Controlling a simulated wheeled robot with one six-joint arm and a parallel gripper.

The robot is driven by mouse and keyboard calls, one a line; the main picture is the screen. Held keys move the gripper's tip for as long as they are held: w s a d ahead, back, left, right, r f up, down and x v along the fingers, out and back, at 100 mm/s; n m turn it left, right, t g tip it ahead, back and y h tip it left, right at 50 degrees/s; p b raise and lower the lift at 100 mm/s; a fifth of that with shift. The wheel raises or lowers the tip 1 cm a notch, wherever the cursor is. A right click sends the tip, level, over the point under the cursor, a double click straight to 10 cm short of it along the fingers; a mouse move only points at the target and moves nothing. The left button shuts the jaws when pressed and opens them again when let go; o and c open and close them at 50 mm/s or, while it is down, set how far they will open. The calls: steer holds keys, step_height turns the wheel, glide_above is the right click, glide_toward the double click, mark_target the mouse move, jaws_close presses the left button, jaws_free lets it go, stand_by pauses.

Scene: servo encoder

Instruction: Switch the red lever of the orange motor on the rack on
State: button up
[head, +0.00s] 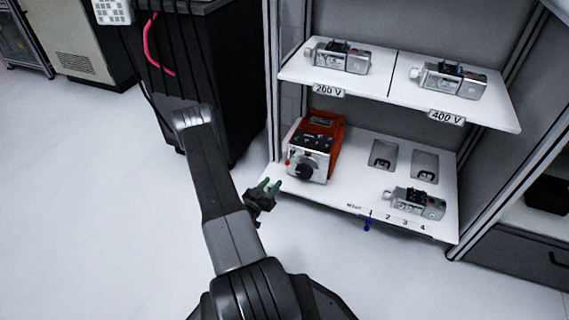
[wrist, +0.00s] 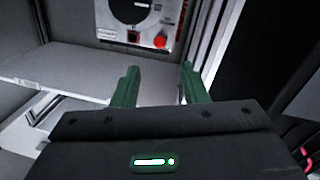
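The orange motor (head: 322,130) stands at the left end of the lower rack shelf, with a grey front panel and a black round dial. A small red part, seemingly the red lever (head: 288,160), sits at the panel's left edge in the head view. In the wrist view a round red knob-like end (wrist: 160,41) shows beside a small black square, below the black dial (wrist: 131,8). My gripper (head: 269,185) is in front and left of the motor. In the wrist view its two green fingers (wrist: 157,72) are apart and empty, short of the red part.
The upper shelf (head: 390,83) holds two grey devices above labels 200 V and 400 V. Another grey device (head: 418,203) stands at the lower shelf's right front. Rack posts flank the shelves. A dark cabinet (head: 205,80) stands at left. The floor in front is clear.

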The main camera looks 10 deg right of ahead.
mark_target(288, 164)
steer(key=shift+b+x, duration=1.75)
steer(key=shift+x, duration=4.7)
steer(key=shift+c, duration=0.2)
jaws_close()
steer(key=shift+f+t+h, duration=0.45)
steer(key=shift+t+h, duration=0.05)
steer(key=shift+t, duration=0.1)
steer(key=shift+w+d+f+m+t+h, duration=0.15)
steer(key=shift+w+f+m+t+h, duration=0.15)
steer(key=shift+t+h, duration=0.5)
steer(key=shift+o, duration=0.2)
jaws_free()
